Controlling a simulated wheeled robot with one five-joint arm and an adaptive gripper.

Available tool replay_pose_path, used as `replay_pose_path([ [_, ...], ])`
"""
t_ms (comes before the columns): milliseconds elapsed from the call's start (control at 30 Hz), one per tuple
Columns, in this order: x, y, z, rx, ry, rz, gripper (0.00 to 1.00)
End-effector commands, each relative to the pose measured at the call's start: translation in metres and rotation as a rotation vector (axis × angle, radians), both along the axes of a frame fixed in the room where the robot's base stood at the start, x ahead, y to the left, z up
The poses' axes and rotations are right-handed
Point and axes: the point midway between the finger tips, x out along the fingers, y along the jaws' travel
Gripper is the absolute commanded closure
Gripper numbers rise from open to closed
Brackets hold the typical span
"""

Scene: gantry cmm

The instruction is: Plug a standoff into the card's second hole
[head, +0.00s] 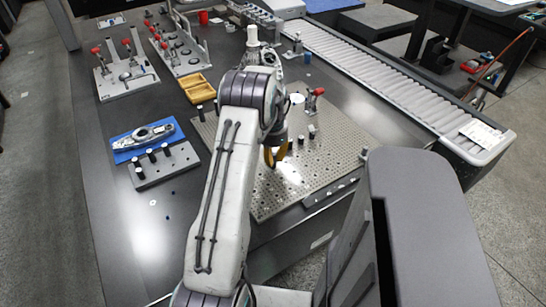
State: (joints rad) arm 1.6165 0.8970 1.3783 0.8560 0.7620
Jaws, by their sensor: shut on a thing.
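My gripper (275,156), with orange-yellow fingers, hangs low over the perforated fixture plate (340,165) in the middle of the head view. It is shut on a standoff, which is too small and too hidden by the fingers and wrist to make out. A bright pale patch lies on the plate just right of and below the fingertips; I cannot tell whether it is the card or glare. The card's holes cannot be made out. My arm covers the plate's left part.
A grey block with black pegs (165,167) and a blue tray (128,153) with a metal part stand at left. A yellow tray (199,90), red-handled clamps (314,100) and a roller conveyor (390,85) lie farther back.

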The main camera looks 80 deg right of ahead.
Motion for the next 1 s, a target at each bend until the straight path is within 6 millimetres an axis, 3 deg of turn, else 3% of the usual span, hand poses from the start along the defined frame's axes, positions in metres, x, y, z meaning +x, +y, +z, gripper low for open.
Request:
replay_pose_path([
  [633, 0.0000, -0.0002, -0.0085, -0.001, 0.001, 0.000, 1.00],
  [667, 0.0000, -0.0002, -0.0085, -0.001, 0.001, 0.000, 0.81],
  [900, 0.0000, -0.0001, -0.0085, 0.000, 0.000, 0.000, 0.60],
  [1000, 0.0000, -0.0001, -0.0086, 0.000, 0.000, 0.000, 0.58],
])
